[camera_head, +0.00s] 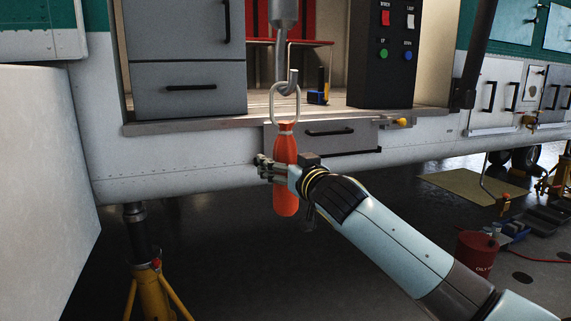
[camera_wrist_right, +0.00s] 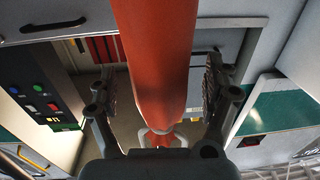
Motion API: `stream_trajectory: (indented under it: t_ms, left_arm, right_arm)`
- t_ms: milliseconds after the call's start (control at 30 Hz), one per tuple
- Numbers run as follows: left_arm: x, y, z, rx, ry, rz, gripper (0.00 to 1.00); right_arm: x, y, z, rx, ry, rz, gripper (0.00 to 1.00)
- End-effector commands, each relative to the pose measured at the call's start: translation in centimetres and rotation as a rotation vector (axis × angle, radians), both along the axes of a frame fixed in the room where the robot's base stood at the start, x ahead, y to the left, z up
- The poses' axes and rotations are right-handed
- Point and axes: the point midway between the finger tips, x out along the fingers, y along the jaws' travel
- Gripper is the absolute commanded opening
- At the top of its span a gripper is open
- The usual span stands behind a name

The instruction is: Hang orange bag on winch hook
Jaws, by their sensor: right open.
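The orange bag (camera_head: 286,186) hangs upright below the winch hook (camera_head: 290,84). The pale ring (camera_head: 274,105) at its top overlaps the hook's bend and appears to be hooked over it. My right gripper (camera_head: 268,168) is at the bag's middle, coming from the right. In the right wrist view its open fingers (camera_wrist_right: 160,76) stand on both sides of the orange bag (camera_wrist_right: 157,45), with gaps visible on each side. The bag's ring also shows low in that view (camera_wrist_right: 160,137). My left gripper is not in view.
The cabin sill (camera_head: 200,125) lies just behind the ring, with a grey drawer (camera_head: 325,133) below. A control box (camera_head: 385,55) stands right of the hook. A yellow jack (camera_head: 147,285) and a red oil can (camera_head: 476,258) stand on the floor. Space under the bag is free.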

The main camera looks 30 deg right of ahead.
Motion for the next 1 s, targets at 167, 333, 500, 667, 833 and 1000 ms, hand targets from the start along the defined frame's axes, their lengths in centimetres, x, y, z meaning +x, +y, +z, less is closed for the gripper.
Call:
stream_trajectory:
  t_ms: [167,333,500,667,833,1000]
  left_arm:
    - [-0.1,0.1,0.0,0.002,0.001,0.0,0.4]
    - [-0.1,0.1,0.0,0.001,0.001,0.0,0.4]
    - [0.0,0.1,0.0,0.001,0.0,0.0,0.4]
    - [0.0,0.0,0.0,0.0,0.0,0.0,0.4]
    - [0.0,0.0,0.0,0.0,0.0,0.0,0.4]
    - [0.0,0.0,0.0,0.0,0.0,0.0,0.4]
  right_arm:
    - [-0.5,0.0,-0.4,0.001,0.007,-0.002,0.84]
    - [-3.3,0.5,-0.3,0.0,0.005,0.001,0.84]
    - [-7.2,1.2,-0.3,-0.001,0.005,0.001,0.84]
    - [-10.1,1.7,-0.2,-0.001,0.004,0.0,0.84]
    - [-11.6,2.0,-0.1,-0.001,0.001,0.0,0.84]
    - [-11.9,2.0,0.0,0.0,0.0,0.0,0.84]
